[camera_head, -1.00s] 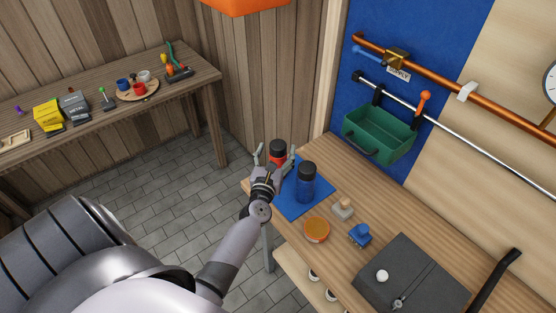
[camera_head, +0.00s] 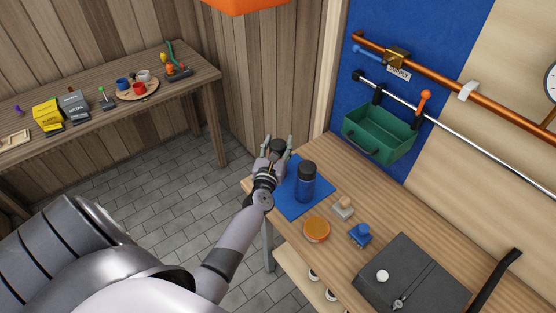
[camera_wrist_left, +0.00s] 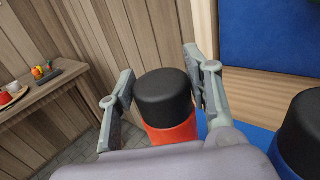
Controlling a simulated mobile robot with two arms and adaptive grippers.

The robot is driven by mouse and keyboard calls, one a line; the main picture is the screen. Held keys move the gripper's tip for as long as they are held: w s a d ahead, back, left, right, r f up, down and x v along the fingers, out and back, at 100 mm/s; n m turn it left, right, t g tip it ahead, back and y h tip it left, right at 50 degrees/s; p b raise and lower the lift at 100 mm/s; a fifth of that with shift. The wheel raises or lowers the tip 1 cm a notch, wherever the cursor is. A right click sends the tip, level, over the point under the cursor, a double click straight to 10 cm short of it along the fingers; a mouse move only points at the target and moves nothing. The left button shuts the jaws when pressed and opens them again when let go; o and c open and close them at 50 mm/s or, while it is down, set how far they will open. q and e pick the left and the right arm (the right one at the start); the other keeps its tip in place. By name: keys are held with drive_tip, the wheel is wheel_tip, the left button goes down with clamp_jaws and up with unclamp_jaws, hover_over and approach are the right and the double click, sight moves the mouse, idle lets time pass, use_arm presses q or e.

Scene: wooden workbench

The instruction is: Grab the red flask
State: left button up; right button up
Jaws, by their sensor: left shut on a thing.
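The red flask with a black cap stands between the fingers of my left gripper in the left wrist view (camera_wrist_left: 170,132). In the head view only its black cap (camera_head: 278,146) shows clearly; the gripper hides its body. My left gripper (camera_head: 277,147) is shut on it, with one finger on each side, and it also shows in the left wrist view (camera_wrist_left: 160,95). The flask looks upright at the far left corner of the workbench, by the blue mat (camera_head: 318,187); I cannot tell whether its base touches. My right gripper is not in view.
A blue flask (camera_head: 305,184) stands on the mat, close to the right of my gripper. An orange-topped round tin (camera_head: 316,230), a wooden stamp (camera_head: 343,208) and a blue object (camera_head: 360,235) lie nearer. A green bin (camera_head: 378,135) hangs on the wall behind.

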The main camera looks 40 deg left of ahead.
use_arm(q)
clamp_jaws()
idle(0.5)
